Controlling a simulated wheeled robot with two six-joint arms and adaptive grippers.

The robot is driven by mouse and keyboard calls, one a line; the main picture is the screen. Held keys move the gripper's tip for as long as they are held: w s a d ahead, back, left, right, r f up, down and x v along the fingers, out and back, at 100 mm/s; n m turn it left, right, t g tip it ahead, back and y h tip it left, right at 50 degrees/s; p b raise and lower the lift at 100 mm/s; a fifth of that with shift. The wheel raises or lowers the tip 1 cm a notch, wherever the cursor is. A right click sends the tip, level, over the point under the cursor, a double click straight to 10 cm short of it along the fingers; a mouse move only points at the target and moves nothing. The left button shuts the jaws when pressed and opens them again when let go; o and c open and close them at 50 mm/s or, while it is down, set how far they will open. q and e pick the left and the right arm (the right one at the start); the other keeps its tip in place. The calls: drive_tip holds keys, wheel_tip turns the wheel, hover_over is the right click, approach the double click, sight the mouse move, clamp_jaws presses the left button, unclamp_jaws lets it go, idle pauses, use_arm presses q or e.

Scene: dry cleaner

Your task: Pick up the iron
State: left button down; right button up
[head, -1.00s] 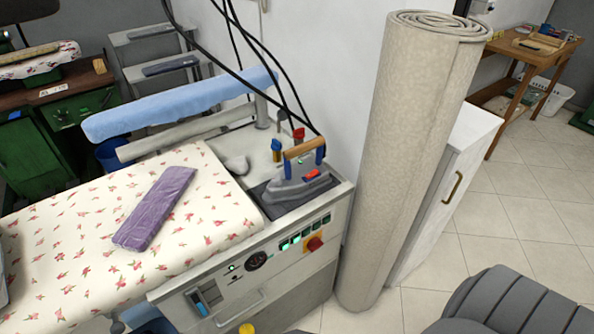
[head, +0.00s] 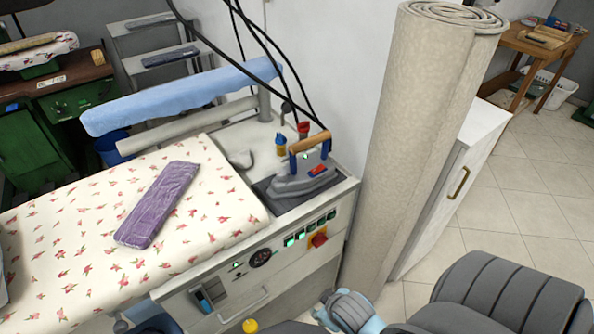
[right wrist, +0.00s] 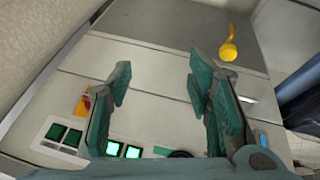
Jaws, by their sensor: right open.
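The iron (head: 303,175) is grey with a wooden handle on blue supports and a red switch. It rests upright on a dark pad (head: 284,199) at the right end of the ironing station, with black cables rising behind it. My right arm comes in at the bottom right of the head view, in front of the station and well below the iron; its fingertips are not clear there. In the right wrist view my right gripper (right wrist: 158,80) is open and empty, facing the station's front panel. The iron is not in that view. My left gripper is not in view.
A floral ironing board (head: 90,225) with a purple pad (head: 158,205) fills the left of the station (head: 285,285). A blue padded arm (head: 180,97) runs above it. A rolled carpet (head: 425,130) stands close right of the iron. A yellow knob (right wrist: 229,45) sticks out of the front.

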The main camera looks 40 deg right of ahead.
drive_tip(key=w+d+r+n+t+h, duration=0.1)
drive_tip(key=w+d+r+n+t, duration=0.1)
drive_tip(key=w+r+t, duration=0.5)
drive_tip(key=w+d+r+n+t+h, duration=0.1)
drive_tip(key=w+d+r+n, duration=0.2)
drive_tip(key=r, duration=0.9)
drive_tip(key=w+r+n+t+h, duration=0.15)
drive_tip(key=w+r+t, duration=0.25)
drive_tip(key=w+r, duration=0.4)
drive_tip(key=w+a+r+n+t+y, duration=0.1)
drive_tip(key=a+r+n+t+y, duration=0.4)
drive_tip(key=r+n, duration=0.5)
drive_tip(key=w+a+r+n+t+y, duration=0.2)
drive_tip(key=a+r+n+y, duration=0.1)
drive_tip(key=r+n+y, duration=0.65)
drive_tip(key=a+r+n+g+y, duration=0.1)
drive_tip(key=a+n+g+y, duration=0.6)
drive_tip(key=n, duration=1)
drive_tip(key=n+g+h, duration=0.9)
drive_tip(key=g+h, duration=0.1)
drive_tip(key=h, duration=0.6)
approach(308, 143)
drive_tip(key=x, duration=1)
drive_tip(key=shift+w+f+b, duration=0.15)
drive_tip(key=shift+f+b, duration=0.1)
drive_tip(key=shift+b, duration=0.1)
drive_tip(key=shift+w+f, duration=0.3)
drive_tip(key=shift+w, duration=0.05)
clamp_jaws()
